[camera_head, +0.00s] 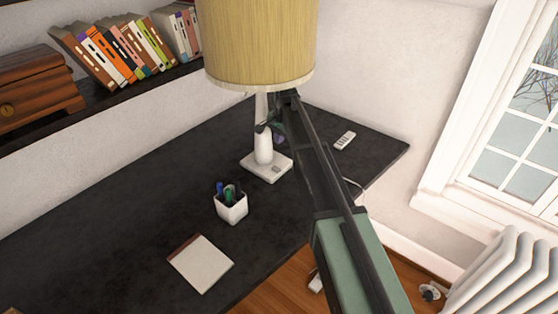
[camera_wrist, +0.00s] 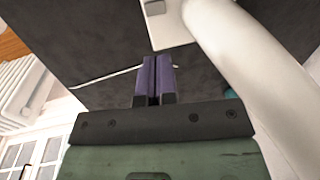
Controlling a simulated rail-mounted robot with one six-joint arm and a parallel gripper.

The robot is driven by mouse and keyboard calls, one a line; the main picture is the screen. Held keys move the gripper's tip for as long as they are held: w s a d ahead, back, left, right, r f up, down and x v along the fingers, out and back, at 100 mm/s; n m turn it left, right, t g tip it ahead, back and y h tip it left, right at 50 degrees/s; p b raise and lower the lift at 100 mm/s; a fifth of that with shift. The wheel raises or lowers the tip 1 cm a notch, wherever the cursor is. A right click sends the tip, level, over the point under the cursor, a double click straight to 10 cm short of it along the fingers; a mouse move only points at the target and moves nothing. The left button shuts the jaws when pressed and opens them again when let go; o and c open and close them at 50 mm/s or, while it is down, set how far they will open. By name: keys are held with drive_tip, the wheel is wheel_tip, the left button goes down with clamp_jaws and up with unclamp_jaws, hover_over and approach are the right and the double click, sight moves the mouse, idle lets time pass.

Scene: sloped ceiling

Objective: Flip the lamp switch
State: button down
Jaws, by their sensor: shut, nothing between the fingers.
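The lamp has a yellow shade (camera_head: 258,45), a white stem and a white square base (camera_head: 252,163) on the dark desk. A small grey switch (camera_head: 276,169) sits on the base. In the wrist view the white stem (camera_wrist: 250,70) crosses the right side, and part of the base (camera_wrist: 172,32) with the grey switch (camera_wrist: 155,7) shows at the top edge. My gripper (camera_wrist: 157,60) has purple fingers, shut and empty, pointing toward the base and apart from it in the picture. In the head view my gripper (camera_head: 278,137) is beside the stem, above the base, partly hidden by my arm.
A white pen cup (camera_head: 232,208) stands in front of the lamp, with a notepad (camera_head: 200,263) nearer. A white remote-like object (camera_head: 345,140) lies behind to the right. A shelf with books (camera_head: 120,50) is at upper left. A white cord (camera_wrist: 105,77) crosses the desk.

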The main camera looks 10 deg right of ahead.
sight(274, 168)
drive_tip(key=shift+f, duration=0.1)
drive_tip(key=f+b, duration=0.4)
drive_tip(key=w+a+f+b, duration=0.1)
drive_tip(key=f+b, duration=0.3)
drive_tip(key=b, duration=0.1)
drive_tip(key=f+b, duration=0.4)
drive_tip(key=f, duration=0.1)
drive_tip(key=shift+w+a+f, duration=0.1)
drive_tip(key=shift+w+a, duration=0.05)
drive_tip(key=shift+w, duration=0.1)
drive_tip(key=shift+f+b, duration=0.25)
drive_tip(key=shift+b, duration=0.2)
